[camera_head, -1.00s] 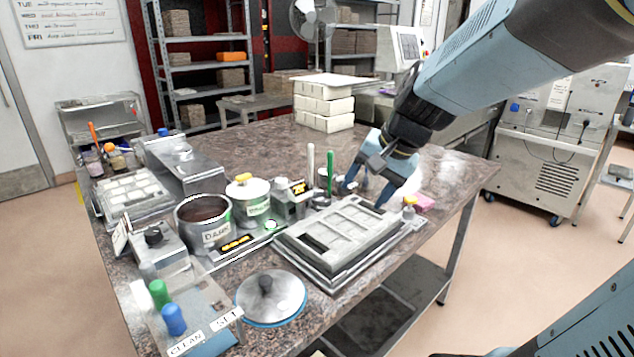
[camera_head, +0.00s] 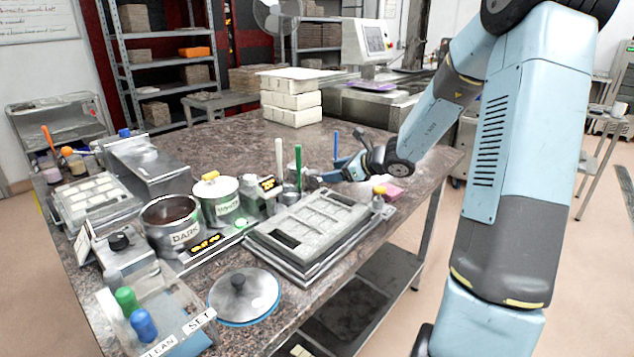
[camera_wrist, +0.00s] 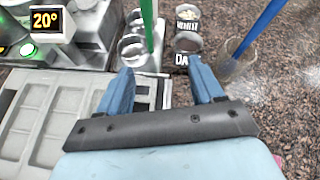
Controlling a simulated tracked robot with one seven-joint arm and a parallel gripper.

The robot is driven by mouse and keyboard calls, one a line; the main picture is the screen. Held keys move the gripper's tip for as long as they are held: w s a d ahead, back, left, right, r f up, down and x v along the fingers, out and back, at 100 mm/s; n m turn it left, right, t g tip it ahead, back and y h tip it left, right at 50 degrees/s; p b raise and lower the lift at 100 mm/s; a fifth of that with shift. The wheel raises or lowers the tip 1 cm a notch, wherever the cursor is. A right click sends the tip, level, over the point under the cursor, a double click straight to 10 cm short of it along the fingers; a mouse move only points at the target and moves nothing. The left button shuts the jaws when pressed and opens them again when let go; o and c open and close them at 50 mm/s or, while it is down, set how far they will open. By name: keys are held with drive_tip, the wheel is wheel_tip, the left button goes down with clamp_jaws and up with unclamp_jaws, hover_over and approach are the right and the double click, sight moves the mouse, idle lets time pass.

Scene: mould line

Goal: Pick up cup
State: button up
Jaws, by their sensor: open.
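My gripper (camera_wrist: 162,80) is open and empty, with its two blue fingers apart above the table. In the head view my gripper (camera_head: 338,170) is low, behind the grey mould tray. Several cups are in view, and I cannot tell which one is meant. A clear cup (camera_wrist: 238,66) holding a blue-handled tool stands right of and beyond the right finger. A metal cup (camera_wrist: 131,48) by a green-handled tool is beyond the left finger. Two small cups, one labelled DARK (camera_wrist: 187,43) and one lighter (camera_wrist: 188,14), stand between them. In the head view my gripper partly hides this group.
The grey mould tray (camera_head: 300,238) lies left of the gripper. Beyond it are the DARK pot (camera_head: 170,232), the WHITE pot (camera_head: 216,205) and a 20° display (camera_wrist: 47,22). A pink block (camera_head: 395,189) lies near the right table edge.

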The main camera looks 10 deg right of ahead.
sight(316, 181)
drive_tip(key=w+f+m, duration=0.1)
drive_tip(key=w, duration=0.2)
drive_tip(key=w+a+f+m+t, duration=0.1)
drive_tip(key=w+f, duration=0.1)
drive_tip(key=w+f+m, duration=0.1)
drive_tip(key=w+f, duration=0.1)
drive_tip(key=w, duration=0.1)
drive_tip(key=shift+w+a, duration=0.15)
drive_tip(key=shift+w, duration=0.2)
drive_tip(key=shift+h, duration=0.3)
drive_tip(key=shift+x, duration=2.7)
drive_tip(key=shift+f, duration=0.1)
drive_tip(key=c, duration=0.7)
